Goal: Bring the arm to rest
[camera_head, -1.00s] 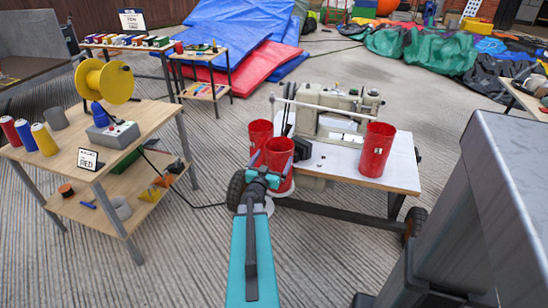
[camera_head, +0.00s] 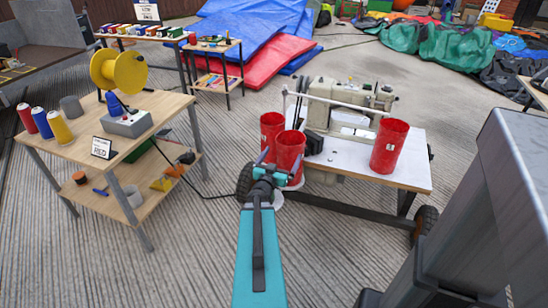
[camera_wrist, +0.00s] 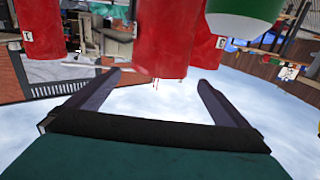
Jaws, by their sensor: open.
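My gripper (camera_head: 279,161) is at the end of my teal arm, in the lower middle of the head view. It is open, with its two fingers apart and nothing held between them. In the head view it overlaps the lower part of a red container (camera_head: 290,147) at the front left of the sewing table. In the wrist view the two fingers (camera_wrist: 159,78) frame bright sky, and a large red container (camera_wrist: 165,35) is above and between the tips. Whether the fingers touch the container cannot be told.
A sewing machine (camera_head: 340,105) stands on a wheeled white table (camera_head: 350,172) with two more red containers (camera_head: 389,146) (camera_head: 271,130). A wooden two-shelf table (camera_head: 90,168) with thread cones and a yellow spool (camera_head: 118,68) is at left. A grey metal post (camera_head: 500,200) is at right. Concrete between is free.

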